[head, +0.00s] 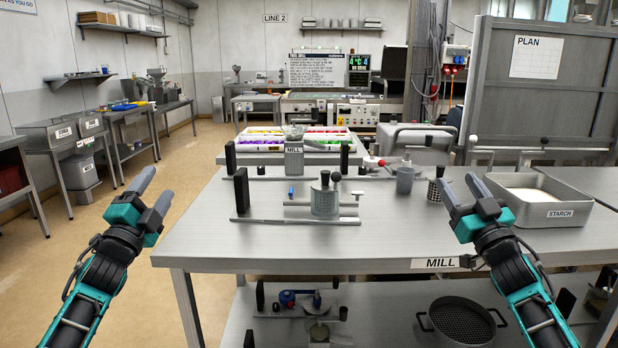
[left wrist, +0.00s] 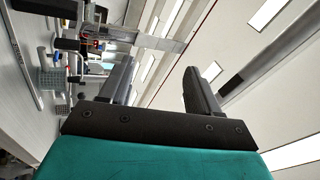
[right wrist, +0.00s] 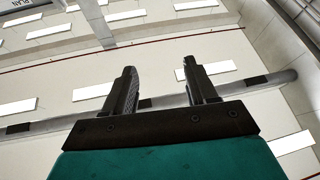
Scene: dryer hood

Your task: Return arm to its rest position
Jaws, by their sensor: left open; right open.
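My left gripper (head: 152,194) is open and empty, raised at the left in front of the steel table's left front corner. Its two fingers also show apart in the left wrist view (left wrist: 158,88), with nothing between them. My right gripper (head: 460,192) is open and empty, over the front right part of the table near the MILL label. Its fingers are apart in the right wrist view (right wrist: 167,88), with only wall and ceiling behind them. Both arms come up from the bottom corners and touch nothing that I can see.
The steel table (head: 230,255) holds a mill fixture with a grey cylinder (head: 325,200), a grey pot (head: 404,180) and a STARCH tray (head: 545,198) at right. A lower shelf holds a round dark sieve (head: 462,318). Open floor (head: 110,215) lies left of the table.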

